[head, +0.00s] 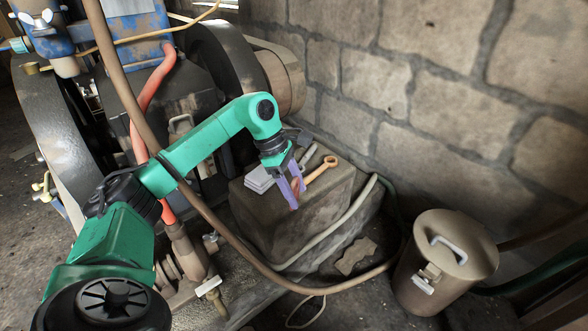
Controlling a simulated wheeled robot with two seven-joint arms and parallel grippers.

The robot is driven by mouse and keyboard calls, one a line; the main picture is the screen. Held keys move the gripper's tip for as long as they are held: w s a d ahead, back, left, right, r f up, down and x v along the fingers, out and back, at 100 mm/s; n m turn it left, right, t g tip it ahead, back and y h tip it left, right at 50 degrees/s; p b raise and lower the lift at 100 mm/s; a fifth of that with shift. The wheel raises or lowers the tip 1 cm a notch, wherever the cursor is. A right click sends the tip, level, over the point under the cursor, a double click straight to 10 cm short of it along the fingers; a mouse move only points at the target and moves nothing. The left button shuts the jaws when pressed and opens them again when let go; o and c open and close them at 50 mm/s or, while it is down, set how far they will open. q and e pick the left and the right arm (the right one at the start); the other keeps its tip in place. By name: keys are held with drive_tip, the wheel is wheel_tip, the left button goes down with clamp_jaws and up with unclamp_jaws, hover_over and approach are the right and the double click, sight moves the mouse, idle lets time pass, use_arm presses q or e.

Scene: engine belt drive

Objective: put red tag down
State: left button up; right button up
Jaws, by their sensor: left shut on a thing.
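My left gripper (293,188) has purple fingers and points down over the top of a stone block (300,222). It is shut on a small reddish piece, seemingly the red tag (294,203), which is mostly hidden between the fingers. The fingertips are close to the block's top; I cannot tell whether the tag touches it. My right gripper is not in view.
A lidded metal can (445,262) stands at the right. The engine (190,90) is at left, with a stone wall (430,80) behind.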

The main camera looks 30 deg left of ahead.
use_arm(q)
drive_tip(key=w+a+r+n+t+y+p, duration=0.2)
drive_tip(key=w+a+r+n+t, duration=0.1)
drive_tip(key=a+r+n, duration=0.55)
drive_tip(key=r+n+y, duration=0.2)
drive_tip(key=n+y, duration=0.1)
drive_tip(key=n, duration=0.5)
hover_over(274, 199)
drive_tip(key=s, duration=0.2)
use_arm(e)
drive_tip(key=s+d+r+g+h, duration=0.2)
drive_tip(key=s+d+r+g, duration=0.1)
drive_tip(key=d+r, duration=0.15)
use_arm(q)
wheel_tip(274, 199, down, 20)
drive_tip(key=b, duration=0.7)
drive_tip(key=shift+s+f, duration=0.1)
drive_tip(key=shift+f, duration=0.15)
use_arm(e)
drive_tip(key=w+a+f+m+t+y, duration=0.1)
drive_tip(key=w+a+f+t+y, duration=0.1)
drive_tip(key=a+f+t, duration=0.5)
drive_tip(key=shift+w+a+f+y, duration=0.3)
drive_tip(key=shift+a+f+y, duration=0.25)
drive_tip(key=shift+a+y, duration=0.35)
use_arm(q)
drive_tip(key=o, duration=1)
drive_tip(key=shift+o, duration=0.2)
